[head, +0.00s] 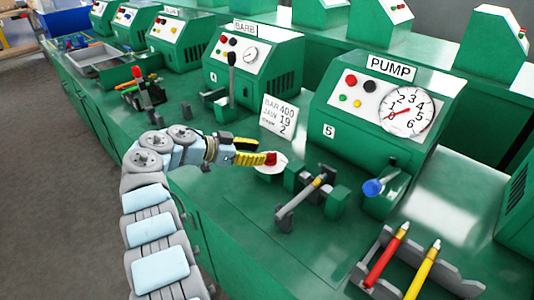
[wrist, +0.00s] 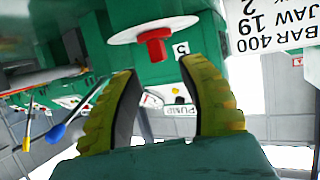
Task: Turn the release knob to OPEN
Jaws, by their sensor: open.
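The red knob (head: 271,158) sits on a white disc (head: 276,169) at the left end of the green fixture in front of the PUMP machine. In the wrist view the red knob (wrist: 153,46) and the white disc (wrist: 150,29) are at the top. My gripper (head: 262,151) reaches in from the left, its yellow fingers apart. In the wrist view my gripper (wrist: 157,68) is open and empty, with the knob just beyond and between its fingertips. Contact cannot be told. No OPEN mark is readable on the disc.
The PUMP machine (head: 375,115) has a round gauge (head: 406,111). A BAR 400 card (head: 280,116) stands behind the knob. A blue-tipped lever (head: 373,187) and a rack with red and yellow rods (head: 387,257) are at right. Bare bench (head: 290,250) lies in front.

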